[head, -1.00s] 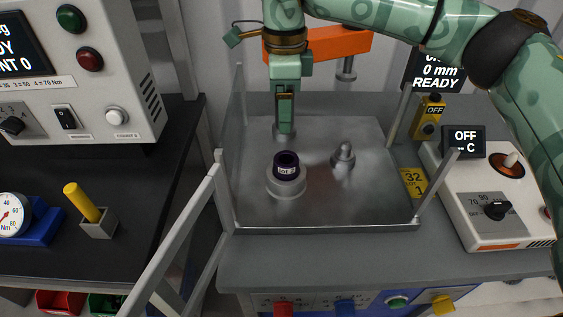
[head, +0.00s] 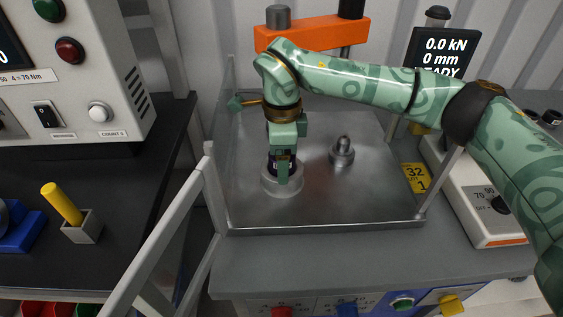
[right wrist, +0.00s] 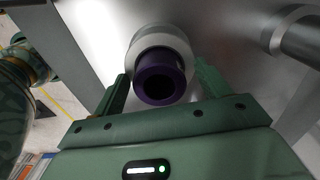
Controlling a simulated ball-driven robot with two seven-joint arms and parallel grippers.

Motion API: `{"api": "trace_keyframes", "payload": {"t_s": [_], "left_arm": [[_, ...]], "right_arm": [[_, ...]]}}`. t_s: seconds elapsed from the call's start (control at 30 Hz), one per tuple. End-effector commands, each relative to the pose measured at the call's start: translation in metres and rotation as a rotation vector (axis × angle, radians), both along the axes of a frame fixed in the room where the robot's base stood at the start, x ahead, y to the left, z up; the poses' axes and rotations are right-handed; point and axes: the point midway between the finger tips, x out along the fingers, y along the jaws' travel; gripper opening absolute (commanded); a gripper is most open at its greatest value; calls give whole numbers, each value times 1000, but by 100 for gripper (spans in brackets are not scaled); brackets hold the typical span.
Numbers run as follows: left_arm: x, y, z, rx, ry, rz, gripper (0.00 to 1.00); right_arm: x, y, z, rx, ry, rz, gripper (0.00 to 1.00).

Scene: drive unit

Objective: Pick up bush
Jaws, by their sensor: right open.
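The bush is a dark purple ring with a dark bore (right wrist: 160,77), standing on a pale round seat (head: 283,182) on the metal plate. In the head view the bush (head: 272,165) is mostly hidden behind my right gripper (head: 283,170), which points down over it. In the right wrist view my right gripper (right wrist: 160,88) is open, with one finger on each side of the bush. I cannot tell whether the fingers touch it. My left gripper is not in view.
A metal post (head: 342,151) stands on the plate (head: 330,205) to the right of the seat. Clear guard panels and a pale frame post (head: 212,190) edge the plate. An orange press beam (head: 315,33) is behind. A control box (head: 75,75) stands at left.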

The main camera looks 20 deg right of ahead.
Motion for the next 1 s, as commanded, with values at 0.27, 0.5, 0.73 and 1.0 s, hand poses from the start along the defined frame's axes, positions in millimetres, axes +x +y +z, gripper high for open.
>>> {"api": "trace_keyframes", "payload": {"t_s": [0.27, 0.5, 0.73, 1.0], "left_arm": [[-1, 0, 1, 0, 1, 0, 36], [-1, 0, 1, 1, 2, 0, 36], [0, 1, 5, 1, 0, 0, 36], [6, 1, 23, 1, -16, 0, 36]], "right_arm": [[0, 0, 1, 0, 0, 0, 31], [0, 0, 2, 0, -2, 0, 30], [1, 0, 13, 0, -5, -1, 30], [-19, 7, 63, 1, -9, 3, 30]]}}
